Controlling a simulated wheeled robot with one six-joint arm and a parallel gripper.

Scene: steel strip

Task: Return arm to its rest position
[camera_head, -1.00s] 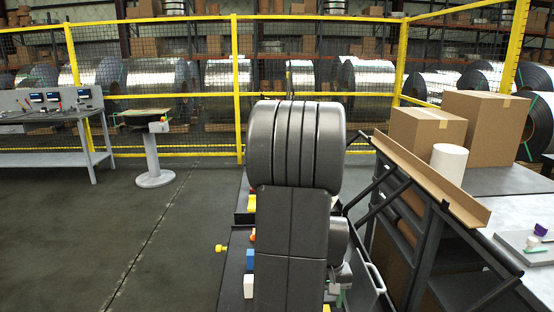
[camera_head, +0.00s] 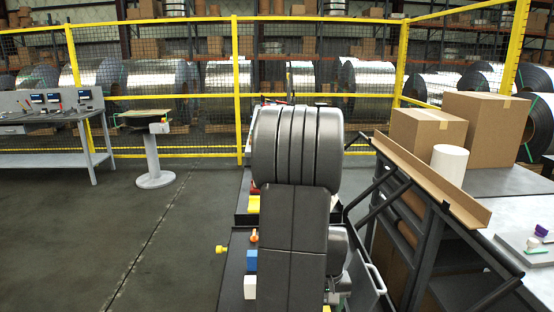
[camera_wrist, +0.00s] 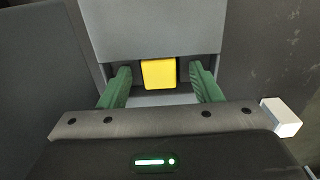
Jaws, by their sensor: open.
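My arm (camera_head: 295,150) stands folded in the middle of the head view, its dark links hiding part of the cart behind. My gripper (camera_wrist: 160,84) shows in the wrist view with its two green fingers wide apart. A yellow block (camera_wrist: 159,74) appears between and beyond the fingers, and neither finger touches it. A white block (camera_wrist: 281,118) lies to the right of the gripper in the wrist view. The gripper itself is hidden or too unclear to make out in the head view.
Small coloured blocks, including a blue one (camera_head: 251,261), lie on a dark tray left of my arm. Cardboard boxes (camera_head: 485,128) and a white cylinder (camera_head: 449,164) stand on the right bench. A round-based stand (camera_head: 155,180) is at left. The left floor (camera_head: 80,245) is clear.

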